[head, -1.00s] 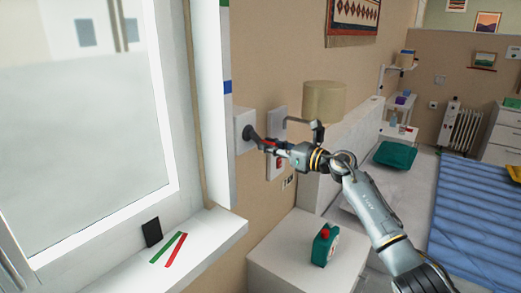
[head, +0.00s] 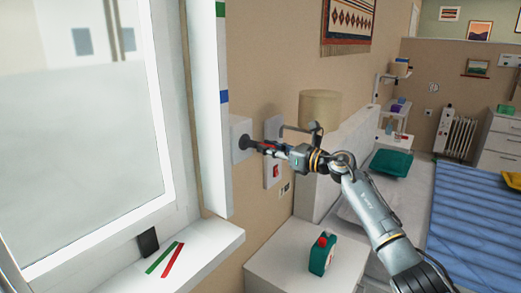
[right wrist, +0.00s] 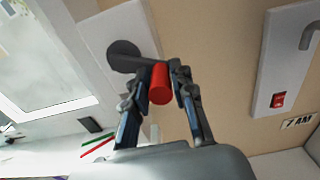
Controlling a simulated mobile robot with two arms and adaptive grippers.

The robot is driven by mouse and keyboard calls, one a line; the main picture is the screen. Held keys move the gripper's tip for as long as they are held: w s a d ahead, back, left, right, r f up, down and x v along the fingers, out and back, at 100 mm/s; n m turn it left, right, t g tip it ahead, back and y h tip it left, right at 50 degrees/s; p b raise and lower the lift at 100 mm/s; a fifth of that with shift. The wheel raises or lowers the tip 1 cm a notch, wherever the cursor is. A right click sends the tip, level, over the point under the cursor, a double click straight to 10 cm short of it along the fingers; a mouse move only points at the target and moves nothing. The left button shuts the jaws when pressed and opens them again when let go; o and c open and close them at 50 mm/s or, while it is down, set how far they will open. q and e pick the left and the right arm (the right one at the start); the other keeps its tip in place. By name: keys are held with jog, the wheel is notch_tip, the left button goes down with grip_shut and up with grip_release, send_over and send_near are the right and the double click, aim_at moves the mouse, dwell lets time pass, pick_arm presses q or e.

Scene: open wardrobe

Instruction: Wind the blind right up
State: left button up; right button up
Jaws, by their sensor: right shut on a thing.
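A dark crank (head: 244,142) sits on a white wall plate (head: 239,127) just right of the window. In the right wrist view the crank (right wrist: 123,56) has a round hub, a short arm and a red handle (right wrist: 160,88). My right gripper (head: 262,146) is shut on the red handle, which also shows between its fingers (right wrist: 160,80) in the right wrist view. The window (head: 80,140) shows bare pale glass; I see no blind cloth in the visible part. My left gripper is not in view.
A white strip with green and blue marks (head: 224,97) edges the window. A panel with a red switch (head: 275,171) is right of the crank. Green and red strips lie on the sill (head: 205,243).

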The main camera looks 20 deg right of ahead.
jog(key=shift+w+d+r, duration=0.1)
jog(key=shift+d+r, duration=0.1)
jog(key=shift+r, duration=0.25)
jog(key=shift+w+d+r, duration=0.1)
jog(key=shift+d+r, duration=0.05)
jog(key=shift+r, duration=0.3)
jog(key=shift+r+p, duration=0.75)
jog(key=shift+r, duration=0.1)
jog(key=shift+s+a, duration=0.1)
